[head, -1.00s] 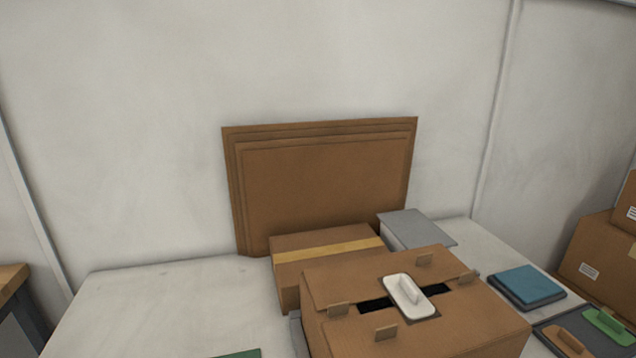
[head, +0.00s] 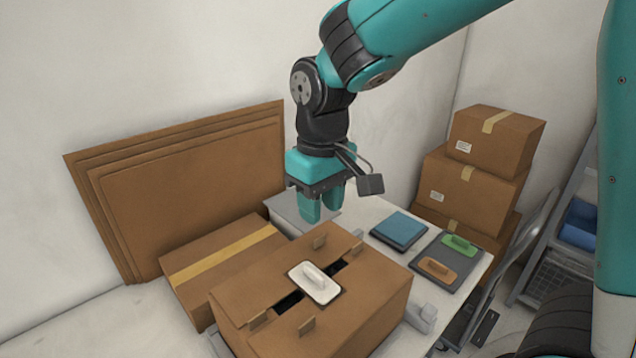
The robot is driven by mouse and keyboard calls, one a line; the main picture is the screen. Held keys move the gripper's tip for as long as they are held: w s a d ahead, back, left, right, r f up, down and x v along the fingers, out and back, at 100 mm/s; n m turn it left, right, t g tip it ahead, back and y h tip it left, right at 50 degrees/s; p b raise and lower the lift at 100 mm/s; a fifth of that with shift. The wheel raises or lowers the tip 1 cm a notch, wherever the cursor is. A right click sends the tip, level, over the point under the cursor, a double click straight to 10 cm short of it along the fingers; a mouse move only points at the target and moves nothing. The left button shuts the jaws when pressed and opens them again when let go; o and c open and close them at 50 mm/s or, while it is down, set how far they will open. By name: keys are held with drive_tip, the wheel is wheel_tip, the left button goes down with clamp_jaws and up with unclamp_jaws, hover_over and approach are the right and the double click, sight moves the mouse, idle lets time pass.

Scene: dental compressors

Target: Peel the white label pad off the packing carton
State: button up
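The packing carton (head: 372,303) stands on the white table, with small cardboard tabs on its top and a dark slot between its flaps. The white label pad (head: 325,291) lies flat across that slot, its raised grip pointing up. My gripper (head: 322,209) hangs fingers down behind the carton and above the pad in the picture, apart from both. Its two teal fingers show a gap between them and nothing is seen held.
A taped flat box (head: 215,262) stands left of the carton, before cardboard sheets (head: 195,185) leaning on the wall. To the right lie a blue block (head: 399,229) and a dark tray (head: 455,272) with green and orange handled pads. Stacked boxes (head: 470,185) stand behind.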

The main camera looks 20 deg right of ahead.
sight(320, 276)
drive_tip(key=f, duration=0.8)
drive_tip(key=f+p, duration=0.1)
drive_tip(key=f, duration=0.8)
drive_tip(key=shift+w+d+f, duration=0.1)
drive_tip(key=shift+w+f, duration=0.05)
drive_tip(key=shift+w, duration=0.05)
clamp_jaws()
drive_tip(key=shift+r+p, duration=1.6)
idle(0.7)
drive_tip(key=shift+r+p, duration=2.45)
drive_tip(key=shift+r, duration=0.45)
